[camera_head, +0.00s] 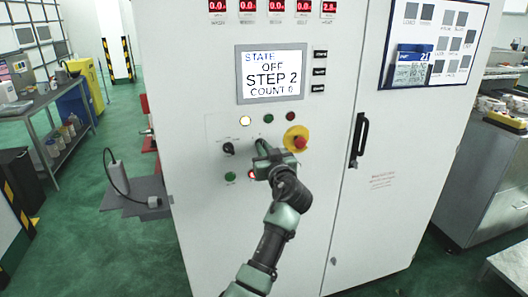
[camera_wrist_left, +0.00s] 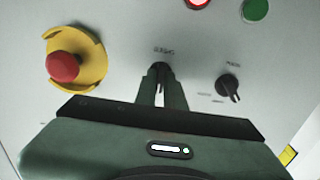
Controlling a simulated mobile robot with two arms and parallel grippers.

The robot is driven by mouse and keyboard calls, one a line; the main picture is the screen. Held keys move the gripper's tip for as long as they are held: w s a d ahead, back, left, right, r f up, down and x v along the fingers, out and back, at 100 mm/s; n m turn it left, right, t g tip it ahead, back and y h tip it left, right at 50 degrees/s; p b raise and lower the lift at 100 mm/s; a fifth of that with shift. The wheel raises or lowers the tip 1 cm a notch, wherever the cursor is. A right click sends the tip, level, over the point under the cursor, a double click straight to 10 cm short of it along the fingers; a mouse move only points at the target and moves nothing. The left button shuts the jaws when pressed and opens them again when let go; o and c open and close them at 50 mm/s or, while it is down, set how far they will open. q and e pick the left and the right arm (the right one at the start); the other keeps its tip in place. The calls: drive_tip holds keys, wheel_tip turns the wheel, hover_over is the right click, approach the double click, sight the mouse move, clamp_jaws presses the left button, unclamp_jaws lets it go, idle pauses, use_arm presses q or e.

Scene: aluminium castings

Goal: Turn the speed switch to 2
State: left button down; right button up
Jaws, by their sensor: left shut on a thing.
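The speed switch (camera_wrist_left: 158,67) is a small black rotary knob on the white cabinet's front, under a blurred label in the left wrist view. My left gripper (camera_wrist_left: 160,82) has its two fingers closed on this knob. In the head view my left gripper (camera_head: 262,150) reaches the panel from below and hides most of the switch. The knob's pointer and its setting cannot be read. My right gripper is in neither view.
A second black knob (camera_head: 228,148) sits left of my gripper, and a red emergency stop (camera_head: 300,142) on yellow sits close on its right. The cabinet screen (camera_head: 271,74) reads "STATE OFF STEP 2 COUNT 0". A black door handle (camera_head: 358,139) stands further right.

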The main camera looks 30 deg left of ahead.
use_arm(q)
drive_tip(key=shift+f, duration=0.2)
drive_tip(key=c, duration=1.5)
unclamp_jaws()
drive_tip(key=shift+r, duration=0.1)
drive_tip(key=b+v, duration=0.3)
drive_tip(key=v, duration=0.5)
